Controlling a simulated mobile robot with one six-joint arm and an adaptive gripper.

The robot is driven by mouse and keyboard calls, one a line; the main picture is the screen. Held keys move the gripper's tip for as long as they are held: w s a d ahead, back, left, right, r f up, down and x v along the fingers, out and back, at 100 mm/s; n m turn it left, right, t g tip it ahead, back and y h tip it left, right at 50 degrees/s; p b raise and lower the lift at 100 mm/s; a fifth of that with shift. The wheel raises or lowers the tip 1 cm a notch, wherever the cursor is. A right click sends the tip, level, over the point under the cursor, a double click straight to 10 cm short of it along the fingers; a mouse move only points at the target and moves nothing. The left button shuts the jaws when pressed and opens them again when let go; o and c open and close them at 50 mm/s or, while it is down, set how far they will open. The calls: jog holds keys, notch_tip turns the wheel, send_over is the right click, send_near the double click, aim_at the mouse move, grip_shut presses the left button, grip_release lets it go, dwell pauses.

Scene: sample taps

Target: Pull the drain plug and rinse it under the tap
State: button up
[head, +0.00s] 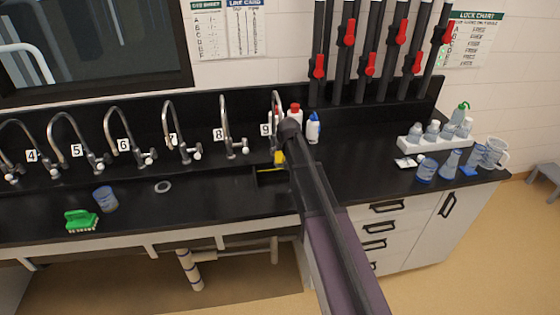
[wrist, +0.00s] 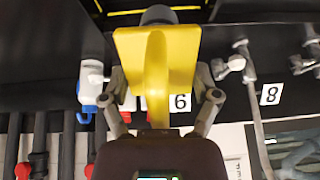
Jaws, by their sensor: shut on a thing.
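My gripper (wrist: 160,80) is shut on the yellow drain plug (wrist: 184,44), with one finger on each side of it. The plug has a broad yellow plate, a raised yellow grip and a dark grey round end at the top of the wrist view. In the head view, a small part of the yellow plug (head: 280,157) shows beside my arm, above the small dark sink (head: 268,180). The tap marked 9 (head: 274,100) stands just behind; my arm hides part of it. I see no running water. The drain hole is hidden.
More numbered taps, such as tap 8 (head: 225,125), line the black counter to the left. A blue and white bottle (head: 313,128) stands right of tap 9. A green brush (head: 81,221) and a blue cup (head: 105,199) sit left. A white rack (head: 437,137) with bottles is right.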

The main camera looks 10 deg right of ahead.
jog(key=shift+s, duration=0.15)
dwell(0.3)
jog(key=s, duration=0.7)
jog(key=shift+s+d, duration=0.35)
dwell(0.5)
dwell(1.5)
jog(key=s+r+p, duration=0.4)
jog(key=s, duration=0.1)
jog(key=shift+d, duration=0.2)
dwell(0.5)
jog(key=shift+f, duration=0.1)
dwell(0.4)
notch_tip(320, 180, down, 2)
jog(key=shift+f+b, duration=0.2)
jog(key=shift+b, duration=1.05)
